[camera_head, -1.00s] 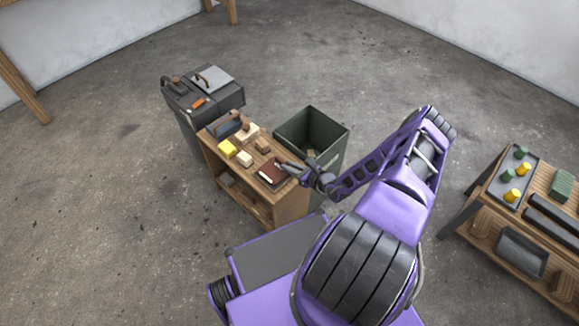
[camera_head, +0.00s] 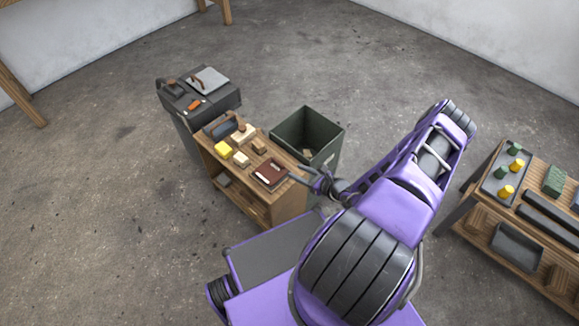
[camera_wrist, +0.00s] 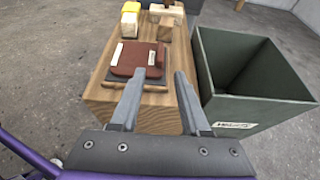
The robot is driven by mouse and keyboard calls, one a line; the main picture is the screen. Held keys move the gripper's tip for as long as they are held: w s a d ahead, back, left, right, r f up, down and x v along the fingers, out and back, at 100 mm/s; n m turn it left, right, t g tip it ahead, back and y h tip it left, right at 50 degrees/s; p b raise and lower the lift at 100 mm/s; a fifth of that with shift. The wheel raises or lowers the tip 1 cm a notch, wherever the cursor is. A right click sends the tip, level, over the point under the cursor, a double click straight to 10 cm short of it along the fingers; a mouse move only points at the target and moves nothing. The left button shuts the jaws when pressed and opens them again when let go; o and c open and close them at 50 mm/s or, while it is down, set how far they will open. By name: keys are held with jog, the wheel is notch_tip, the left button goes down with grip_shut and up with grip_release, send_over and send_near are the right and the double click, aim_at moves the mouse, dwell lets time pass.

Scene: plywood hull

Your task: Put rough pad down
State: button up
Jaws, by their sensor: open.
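The rough pad looks to be the flat dark red-brown piece (camera_head: 270,173) lying on the near end of the small wooden cabinet's top (camera_head: 290,185). In the wrist view the red-brown pad (camera_wrist: 138,60) lies flat on a dark base, with a pale label on its left part. My gripper (camera_head: 291,175) is open and empty at the cabinet's near right edge. In the wrist view my gripper's fingers (camera_wrist: 158,85) are apart, on the near side of the pad and clear of it.
An open green bin (camera_head: 310,132) stands right beside the cabinet. A yellow block (camera_head: 223,149) and several wooden blocks sit farther along the top. A dark cart (camera_head: 205,100) stands behind. A workbench (camera_head: 520,205) with a tray is at the right.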

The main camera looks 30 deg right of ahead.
jog(key=v, duration=0.5)
dwell(0.4)
